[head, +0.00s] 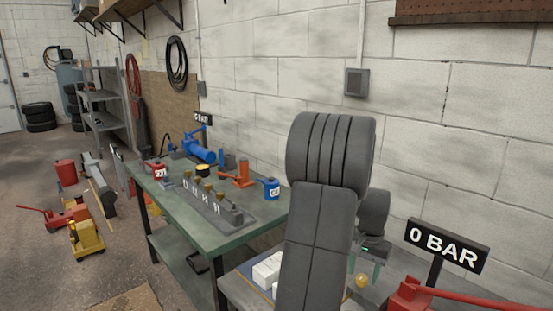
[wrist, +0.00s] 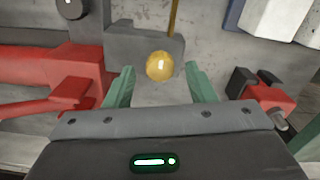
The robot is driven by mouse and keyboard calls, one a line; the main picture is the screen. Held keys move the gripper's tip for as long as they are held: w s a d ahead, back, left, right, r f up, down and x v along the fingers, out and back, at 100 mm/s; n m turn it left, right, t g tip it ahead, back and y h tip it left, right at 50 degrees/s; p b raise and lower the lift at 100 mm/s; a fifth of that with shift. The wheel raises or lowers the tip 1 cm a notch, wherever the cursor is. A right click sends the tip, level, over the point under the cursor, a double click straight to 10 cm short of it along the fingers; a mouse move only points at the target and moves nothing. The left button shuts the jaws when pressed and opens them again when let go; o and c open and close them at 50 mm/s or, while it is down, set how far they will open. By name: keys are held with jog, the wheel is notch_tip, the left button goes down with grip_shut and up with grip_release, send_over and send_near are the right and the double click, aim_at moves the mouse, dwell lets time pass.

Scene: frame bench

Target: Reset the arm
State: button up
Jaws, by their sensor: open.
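My arm rises in front of the head view, and its wrist hangs behind the big grey links. My gripper (head: 364,266) shows low at the right of them, with green fingers pointing down. In the wrist view my gripper (wrist: 160,78) is open, its two green fingers well apart. A round yellow knob or ball (wrist: 160,66) shows between and just beyond the fingertips; it also shows in the head view (head: 362,281). Nothing appears held between the fingers. I cannot tell how far the yellow ball is from them.
A red tool (head: 425,297) and a "0 BAR" sign (head: 447,246) stand close at the right. White blocks (head: 267,270) lie left of my arm. The block wall is behind.

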jog(key=shift+f, duration=0.7)
